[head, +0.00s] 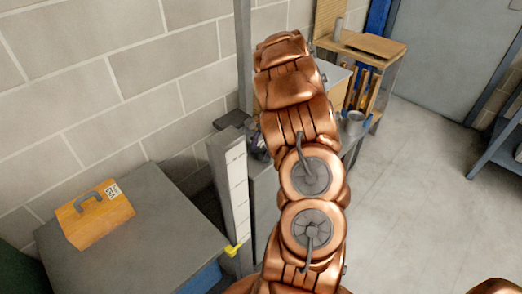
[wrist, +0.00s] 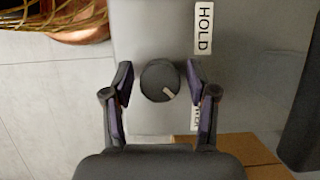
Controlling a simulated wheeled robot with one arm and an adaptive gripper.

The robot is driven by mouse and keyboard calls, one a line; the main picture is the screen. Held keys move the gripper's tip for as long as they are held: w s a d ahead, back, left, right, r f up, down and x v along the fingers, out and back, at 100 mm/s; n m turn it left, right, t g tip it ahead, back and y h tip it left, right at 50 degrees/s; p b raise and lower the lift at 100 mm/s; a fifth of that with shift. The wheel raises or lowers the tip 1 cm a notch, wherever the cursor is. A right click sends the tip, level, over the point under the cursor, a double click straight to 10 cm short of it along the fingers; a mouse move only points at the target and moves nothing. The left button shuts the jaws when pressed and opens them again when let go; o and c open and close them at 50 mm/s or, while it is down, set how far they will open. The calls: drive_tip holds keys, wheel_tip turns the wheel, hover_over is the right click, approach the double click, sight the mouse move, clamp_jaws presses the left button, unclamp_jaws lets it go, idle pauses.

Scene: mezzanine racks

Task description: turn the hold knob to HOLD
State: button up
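The hold knob (wrist: 155,75) is a dark round knob on a grey panel (wrist: 155,30) in the wrist view. Its pale pointer mark points to the lower right. A white HOLD label (wrist: 203,28) is at the upper right of the knob. A second white label (wrist: 195,117) is at the lower right, mostly hidden by the right finger. My gripper (wrist: 160,83) is open, with one finger on each side of the knob. A gap shows between each finger and the knob. In the head view my copper arm hides the knob.
An orange case (head: 95,214) lies on a grey cabinet (head: 150,235) at the left. A grey post (head: 229,185) stands close left of my arm. A wooden bench (head: 375,48) and a grey cup (head: 354,122) are beyond it.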

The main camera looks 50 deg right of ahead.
drive_tip(key=c, duration=0.9)
drive_tip(key=shift+n, duration=0.4)
drive_tip(key=n+g+b, duration=0.1)
drive_tip(key=n, duration=0.3)
drive_tip(key=shift+a+g, duration=0.1)
drive_tip(key=shift+g, duration=0.3)
drive_tip(key=n+g+h, duration=0.1)
drive_tip(key=n, duration=0.3)
drive_tip(key=shift+w+b, duration=0.1)
drive_tip(key=shift+b, duration=0.3)
drive_tip(key=n+h, duration=0.1)
drive_tip(key=n, duration=0.1)
drive_tip(key=n+g, duration=0.1)
drive_tip(key=n, duration=0.2)
drive_tip(key=shift+h, duration=0.4)
drive_tip(key=shift+n+g+h, duration=0.3)
drive_tip(key=shift+n+h, duration=0.5)
drive_tip(key=shift+n, duration=1.2)
